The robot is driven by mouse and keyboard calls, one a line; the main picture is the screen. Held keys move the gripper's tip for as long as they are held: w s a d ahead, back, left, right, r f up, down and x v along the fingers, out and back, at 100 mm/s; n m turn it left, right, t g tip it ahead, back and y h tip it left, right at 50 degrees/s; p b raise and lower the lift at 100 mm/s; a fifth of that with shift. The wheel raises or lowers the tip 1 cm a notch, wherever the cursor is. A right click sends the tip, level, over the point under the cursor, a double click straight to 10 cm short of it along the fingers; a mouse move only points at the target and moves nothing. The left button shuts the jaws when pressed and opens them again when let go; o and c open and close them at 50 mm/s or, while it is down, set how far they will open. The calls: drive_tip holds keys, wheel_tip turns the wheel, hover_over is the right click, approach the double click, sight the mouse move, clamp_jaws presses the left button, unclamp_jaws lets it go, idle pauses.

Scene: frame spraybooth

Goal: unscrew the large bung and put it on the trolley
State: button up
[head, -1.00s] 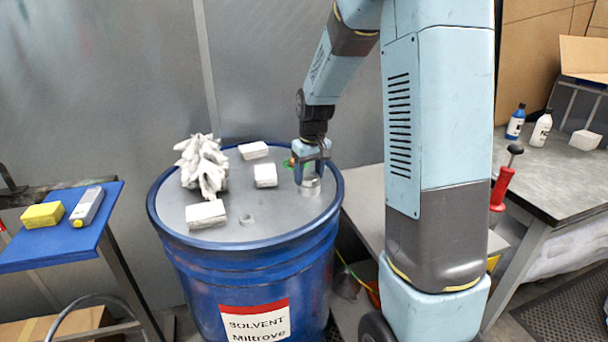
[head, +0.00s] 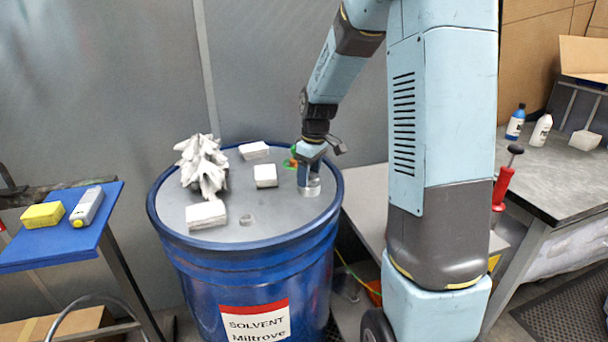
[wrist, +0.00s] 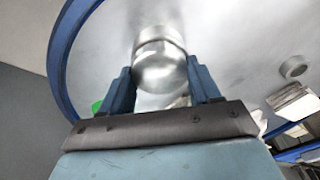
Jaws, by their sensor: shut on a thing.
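The large bung (head: 310,188) is a short silvery metal cylinder at the right side of the blue drum's lid (head: 270,222). My gripper (head: 309,176) points down over it, its two blue fingers closed on the bung's sides. The wrist view shows the round bung (wrist: 160,62) between the fingers of my gripper (wrist: 161,80). The bung is at the lid; whether its thread is still engaged cannot be told. A grey flat-topped surface (head: 362,216) right of the drum, partly hidden by my arm, may be the trolley.
White blocks (head: 206,215), a crumpled white cloth pile (head: 203,165) and a small bung (head: 246,219) are on the lid. A blue-topped stand (head: 60,238) at left holds a yellow sponge (head: 43,215) and a grey tool (head: 87,207). A workbench (head: 560,178) is at right.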

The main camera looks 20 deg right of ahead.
drive_tip(key=shift+n, duration=0.5)
drive_tip(key=n, duration=0.4)
drive_tip(key=shift+n, duration=0.3)
drive_tip(key=shift+g, duration=0.3)
drive_tip(key=o, duration=0.7)
